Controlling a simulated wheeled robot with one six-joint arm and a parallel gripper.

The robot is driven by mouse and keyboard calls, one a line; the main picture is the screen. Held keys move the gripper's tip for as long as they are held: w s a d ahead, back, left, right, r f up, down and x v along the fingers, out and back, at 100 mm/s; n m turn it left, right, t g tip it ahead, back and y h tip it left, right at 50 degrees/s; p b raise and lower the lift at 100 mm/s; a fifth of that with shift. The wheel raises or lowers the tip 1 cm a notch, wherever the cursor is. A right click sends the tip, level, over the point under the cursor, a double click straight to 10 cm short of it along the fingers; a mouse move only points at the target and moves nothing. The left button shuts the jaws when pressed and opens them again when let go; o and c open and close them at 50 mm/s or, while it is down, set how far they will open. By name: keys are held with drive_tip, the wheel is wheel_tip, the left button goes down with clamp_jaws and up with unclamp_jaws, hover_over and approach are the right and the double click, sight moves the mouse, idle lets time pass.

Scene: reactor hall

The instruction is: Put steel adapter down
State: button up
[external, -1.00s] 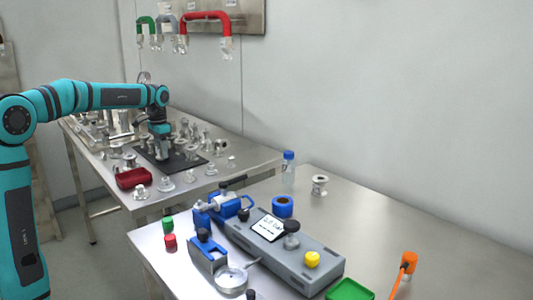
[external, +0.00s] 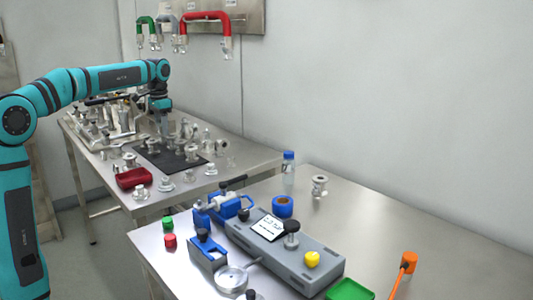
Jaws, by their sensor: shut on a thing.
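My gripper (external: 162,112) is at the end of my teal arm, above the rear table, pointing down over the black mat (external: 180,163). It is shut on a small grey metal part, which I take to be the steel adapter (external: 165,129). The part is tiny in this view and its shape is hard to make out. It appears to be above the mat, though I cannot tell how high. Several similar silvery flanged fittings stand on and around the mat, some close to the gripper on its right.
A red tray (external: 133,178) sits at the rear table's front left, with loose fittings (external: 166,186) beside it. A metal fixture (external: 108,118) stands left of the gripper. The front table carries a grey-blue device (external: 290,262), a bottle (external: 288,168) and a green tray (external: 349,290).

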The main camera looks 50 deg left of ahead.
drive_tip(key=w+d+m, duration=0.3)
drive_tip(key=w+d, duration=0.2)
drive_tip(key=d, duration=0.6)
drive_tip(key=w+d+m, duration=0.3)
drive_tip(key=w+d, duration=0.1)
drive_tip(key=d, duration=0.7)
drive_tip(key=w+d+m, duration=0.3)
drive_tip(key=w+d, duration=0.2)
drive_tip(key=d, duration=0.6)
drive_tip(key=s+d+m, duration=0.2)
drive_tip(key=d+m, duration=0.2)
drive_tip(key=d, duration=1.4)
drive_tip(key=s+d+m, duration=0.3)
drive_tip(key=d+m, duration=0.1)
drive_tip(key=d, duration=1.5)
drive_tip(key=shift+f+m, duration=0.15)
drive_tip(key=shift+m, duration=0.15)
drive_tip(key=shift+a+f, duration=0.1)
drive_tip(key=shift+f, duration=4.9)
drive_tip(key=shift+f, duration=0.1)
drive_tip(key=o, duration=1.1)
